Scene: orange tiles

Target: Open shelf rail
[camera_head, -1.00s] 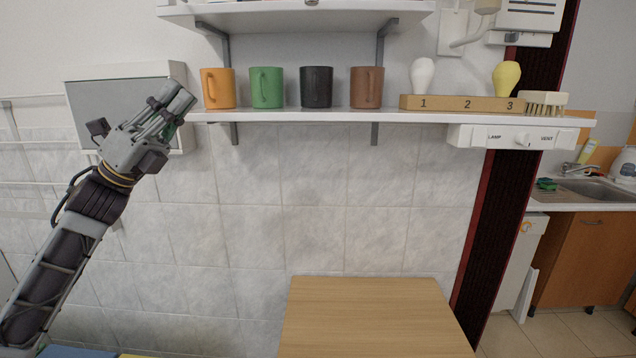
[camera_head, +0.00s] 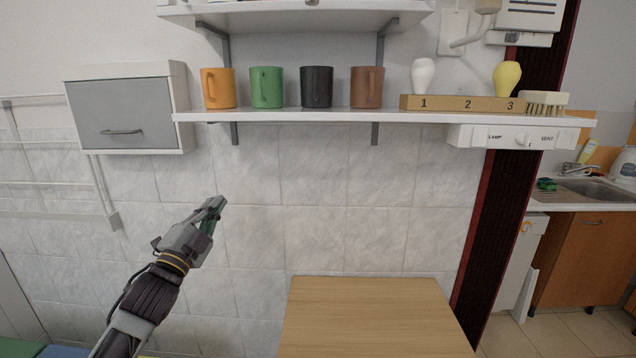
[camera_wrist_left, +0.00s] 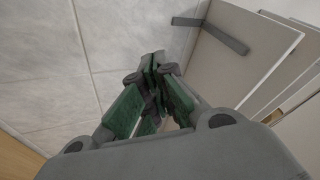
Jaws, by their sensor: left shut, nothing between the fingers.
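A white shelf (camera_head: 400,117) runs along the tiled wall on brackets. A white wall cabinet with a grey front (camera_head: 120,108) hangs at its left end; the front looks shut and has a bar handle (camera_head: 121,132) near its bottom edge. White rails (camera_head: 50,182) are on the wall below and left of the cabinet. I cannot tell which part is the shelf rail. My left gripper (camera_head: 217,204) is shut and empty, below the shelf's left end and apart from cabinet and shelf. Its closed fingers (camera_wrist_left: 155,72) show in the left wrist view. My right gripper is not in view.
Orange, green, black and brown mugs (camera_head: 316,87) stand on the shelf. Right of them is a numbered wooden block (camera_head: 445,103) and a brush (camera_head: 545,98). A switch box (camera_head: 520,138) hangs below. A wooden tabletop (camera_head: 370,315) stands low in front; the wall above it is clear.

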